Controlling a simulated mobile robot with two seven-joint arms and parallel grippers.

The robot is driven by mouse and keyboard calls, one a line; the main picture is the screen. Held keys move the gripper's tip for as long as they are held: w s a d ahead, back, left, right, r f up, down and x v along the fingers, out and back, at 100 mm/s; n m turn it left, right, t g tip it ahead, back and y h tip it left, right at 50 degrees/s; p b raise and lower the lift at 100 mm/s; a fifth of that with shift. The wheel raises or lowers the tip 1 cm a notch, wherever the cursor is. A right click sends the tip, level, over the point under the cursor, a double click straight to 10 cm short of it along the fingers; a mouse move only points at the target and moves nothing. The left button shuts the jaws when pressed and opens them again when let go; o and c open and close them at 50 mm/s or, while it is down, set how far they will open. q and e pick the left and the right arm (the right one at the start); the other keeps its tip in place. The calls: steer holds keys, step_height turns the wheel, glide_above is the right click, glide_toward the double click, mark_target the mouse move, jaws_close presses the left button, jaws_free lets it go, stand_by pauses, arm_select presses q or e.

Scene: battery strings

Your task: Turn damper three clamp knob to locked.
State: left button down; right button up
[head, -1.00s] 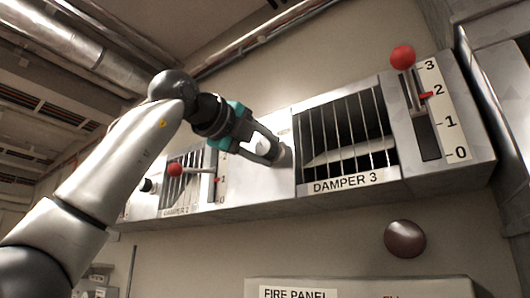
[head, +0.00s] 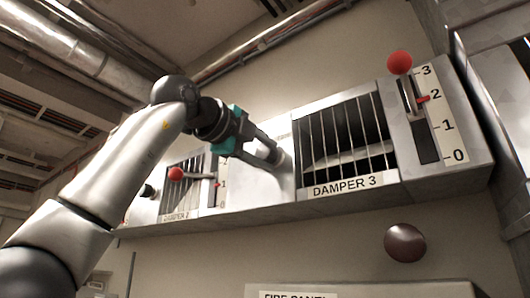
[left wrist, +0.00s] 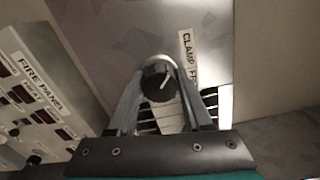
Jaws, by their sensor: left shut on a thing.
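The damper three clamp knob (left wrist: 160,82) is black and round with a white pointer line, seen in the left wrist view. My left gripper (left wrist: 158,72) is shut on it, one finger on each side. In the head view my left gripper (head: 277,156) reaches the panel just left of the damper 3 grille (head: 345,140), and the knob is hidden by the fingers. A clamp label (left wrist: 189,60) stands beside the knob, partly cut off by the finger; its position words are not fully readable. My right gripper is in neither view.
Right of the grille, a red-balled lever (head: 400,63) stands at the top of its 0-to-3 scale, with a red pointer (head: 422,99) near 2. Another damper's red-balled lever (head: 176,173) is to the left. A brown round knob (head: 405,243) and the fire panel (head: 300,294) are below.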

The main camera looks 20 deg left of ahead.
arm_select(q)
steer(key=shift+c, duration=1.7)
jaws_free()
steer(key=b+v, duration=0.3)
steer(key=v, duration=1.2)
steer(key=shift+s+b, duration=0.15)
steer(key=shift+b, duration=0.25)
